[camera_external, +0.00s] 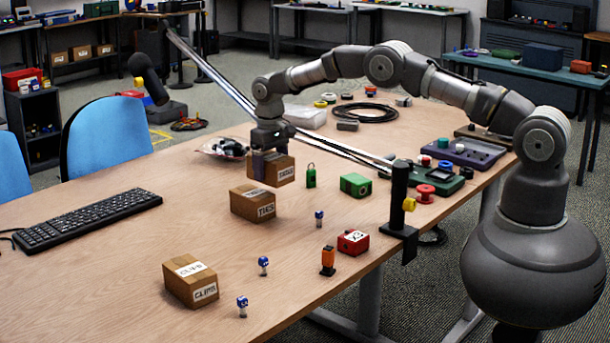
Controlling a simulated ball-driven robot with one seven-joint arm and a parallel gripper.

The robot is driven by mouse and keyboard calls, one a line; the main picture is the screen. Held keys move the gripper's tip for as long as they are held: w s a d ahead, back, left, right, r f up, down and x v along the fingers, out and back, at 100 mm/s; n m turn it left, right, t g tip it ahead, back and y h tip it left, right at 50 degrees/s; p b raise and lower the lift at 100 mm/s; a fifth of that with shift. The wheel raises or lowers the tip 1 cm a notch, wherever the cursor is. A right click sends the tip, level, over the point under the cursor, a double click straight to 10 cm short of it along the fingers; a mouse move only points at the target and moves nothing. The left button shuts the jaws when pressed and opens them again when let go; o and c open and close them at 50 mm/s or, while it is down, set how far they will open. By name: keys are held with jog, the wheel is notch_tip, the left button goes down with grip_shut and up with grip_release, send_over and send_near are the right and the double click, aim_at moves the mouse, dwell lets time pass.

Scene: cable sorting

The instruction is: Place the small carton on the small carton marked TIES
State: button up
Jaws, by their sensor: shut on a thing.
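My gripper (265,158) points down and is shut on a small brown carton (285,175) with a white label that seems to read TAGS. The small carton marked TIES (246,208) stands on the table, just below and slightly left of the held carton in the picture. The two overlap a little in this view; I cannot tell whether they touch. The gripper's fingers hide part of the held carton's top and left side.
A third carton marked CLIPS (190,284) stands nearer the front. A black keyboard (90,217) lies to the left. A green block (355,186), a red box (353,242) and small blue-topped pieces (263,266) stand around.

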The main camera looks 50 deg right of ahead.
jog(key=shift+w+a, duration=0.1)
jog(key=shift+w, duration=0.5)
jog(key=shift+f+b, duration=1.1)
jog(key=shift+f, duration=0.8)
jog(key=o, duration=1.1)
jog(key=shift+c, duration=0.2)
jog(key=shift+r, duration=0.1)
